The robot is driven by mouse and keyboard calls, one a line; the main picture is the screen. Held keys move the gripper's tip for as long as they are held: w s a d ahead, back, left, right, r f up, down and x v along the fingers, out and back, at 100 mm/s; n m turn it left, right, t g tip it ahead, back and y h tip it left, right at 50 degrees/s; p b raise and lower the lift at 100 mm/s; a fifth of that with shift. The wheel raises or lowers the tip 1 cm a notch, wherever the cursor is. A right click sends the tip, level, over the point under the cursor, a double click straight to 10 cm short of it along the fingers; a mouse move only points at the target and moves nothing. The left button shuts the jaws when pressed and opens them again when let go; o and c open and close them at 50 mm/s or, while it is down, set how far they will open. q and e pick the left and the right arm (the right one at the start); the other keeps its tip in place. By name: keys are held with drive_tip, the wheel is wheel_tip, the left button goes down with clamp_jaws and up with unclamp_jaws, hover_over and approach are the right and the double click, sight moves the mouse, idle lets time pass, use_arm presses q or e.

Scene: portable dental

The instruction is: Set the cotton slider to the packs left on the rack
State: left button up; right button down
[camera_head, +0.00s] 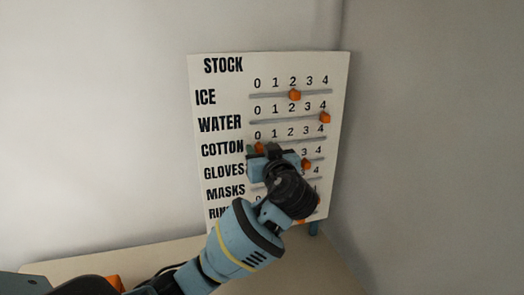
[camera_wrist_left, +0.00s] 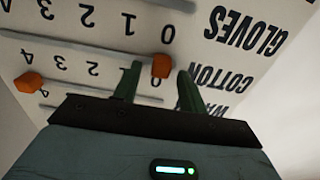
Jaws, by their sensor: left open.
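In the left wrist view, which shows the board upside down, the cotton slider (camera_wrist_left: 161,66) lies between the tips of the open green fingers (camera_wrist_left: 158,84). I cannot tell whether they touch it. The rack and its packs cannot be made out. My right gripper is out of view.
The ice slider (camera_head: 295,95) is at 2. The water slider (camera_head: 325,118) is at 4, and the gloves slider (camera_head: 306,165) sits below the cotton rail. A pale tabletop (camera_head: 325,270) lies below the board. A grey wall (camera_head: 430,150) stands close on the right.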

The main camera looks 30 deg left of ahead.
use_arm(q)
clamp_jaws()
drive_tip(key=shift+w+d, duration=0.1)
drive_tip(key=w+d+b, duration=0.1)
drive_tip(key=w+d, duration=0.1)
drive_tip(key=w, duration=0.1)
drive_tip(key=shift+w+d, duration=0.1)
drive_tip(key=shift+d, duration=0.3)
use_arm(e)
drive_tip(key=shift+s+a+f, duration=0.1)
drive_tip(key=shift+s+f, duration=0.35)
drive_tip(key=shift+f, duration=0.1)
use_arm(q)
unclamp_jaws()
